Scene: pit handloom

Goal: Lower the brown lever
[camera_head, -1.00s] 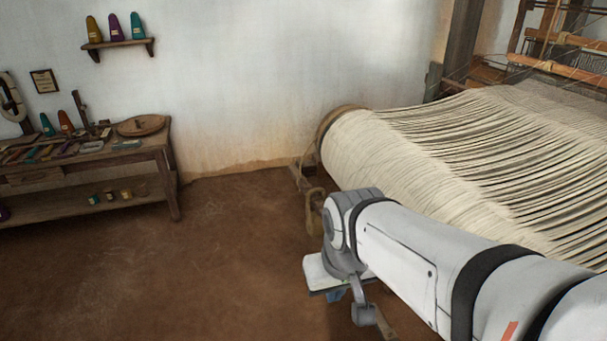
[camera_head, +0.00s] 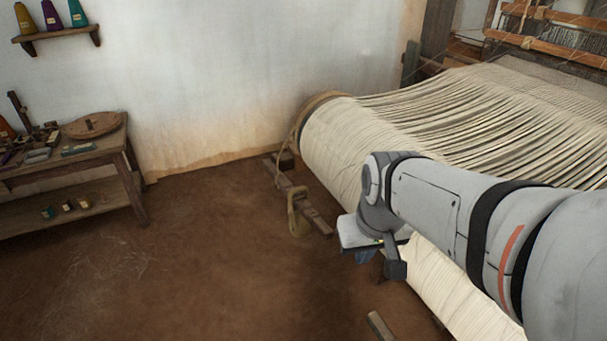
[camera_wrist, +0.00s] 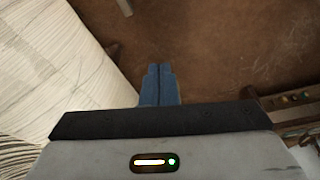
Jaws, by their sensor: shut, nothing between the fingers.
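My gripper (camera_head: 365,257) hangs beside the cream warp roller in the head view, above the brown floor. Its blue fingers (camera_wrist: 158,85) are pressed together and empty in the wrist view. A brown wooden bar (camera_head: 314,213) slopes low beside the roller's far end, to the left of my gripper and apart from it. A tan loop (camera_head: 297,212) hangs at this bar. I cannot tell for sure whether the bar is the brown lever. Another short brown wooden piece (camera_head: 380,326) shows lower down, below my gripper.
The large warp roller (camera_head: 340,150) with its cream threads fills the right side, close to my arm. A wooden table (camera_head: 125,165) with small items stands at the left by the wall. A shelf (camera_head: 60,33) hangs above. The floor between table and roller is clear.

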